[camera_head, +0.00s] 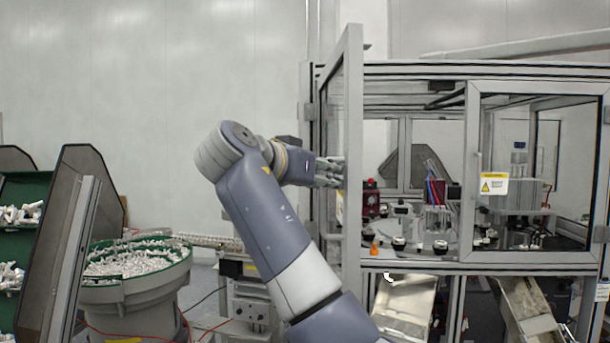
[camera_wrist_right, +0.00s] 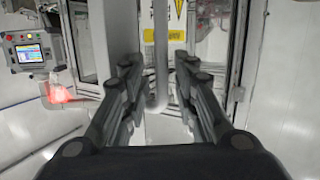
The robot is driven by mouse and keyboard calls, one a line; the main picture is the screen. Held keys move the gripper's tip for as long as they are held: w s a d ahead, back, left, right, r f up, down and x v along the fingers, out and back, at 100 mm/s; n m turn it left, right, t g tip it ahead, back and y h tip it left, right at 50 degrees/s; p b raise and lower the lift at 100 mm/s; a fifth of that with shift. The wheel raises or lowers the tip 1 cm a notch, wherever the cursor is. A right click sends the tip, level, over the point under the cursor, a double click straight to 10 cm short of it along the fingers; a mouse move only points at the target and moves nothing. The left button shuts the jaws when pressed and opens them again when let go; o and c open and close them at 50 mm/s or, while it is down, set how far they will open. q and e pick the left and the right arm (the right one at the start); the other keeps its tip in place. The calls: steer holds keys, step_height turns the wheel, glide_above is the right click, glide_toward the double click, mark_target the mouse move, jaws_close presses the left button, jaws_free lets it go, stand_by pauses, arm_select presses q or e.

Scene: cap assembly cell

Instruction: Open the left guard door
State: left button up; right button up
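The left guard door (camera_head: 352,120) stands swung out from the cell, seen nearly edge-on in the head view. The arm in that view reaches up and bends right, and my right gripper (camera_head: 330,172) is at the door's outer face. In the right wrist view, the right gripper's fingers (camera_wrist_right: 158,68) are spread with the upright door handle (camera_wrist_right: 160,50) between them, with gaps visible at both sides. Contact between fingers and handle is not visible. A yellow label (camera_wrist_right: 163,37) shows behind the handle. My left gripper is not in view.
The closed right guard door (camera_head: 470,200) has a yellow warning label (camera_head: 493,184). A green-rimmed bowl (camera_head: 137,265) of small white parts and a dark panel (camera_head: 62,240) stand left. A control screen (camera_wrist_right: 29,53) shows in the wrist view. Floor is clear at that view's right.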

steer(key=s+a+p, duration=0.3)
steer(key=a+p, duration=0.9)
steer(key=shift+s+r, duration=0.15)
steer(key=shift+r, duration=0.15)
stand_by(0.8)
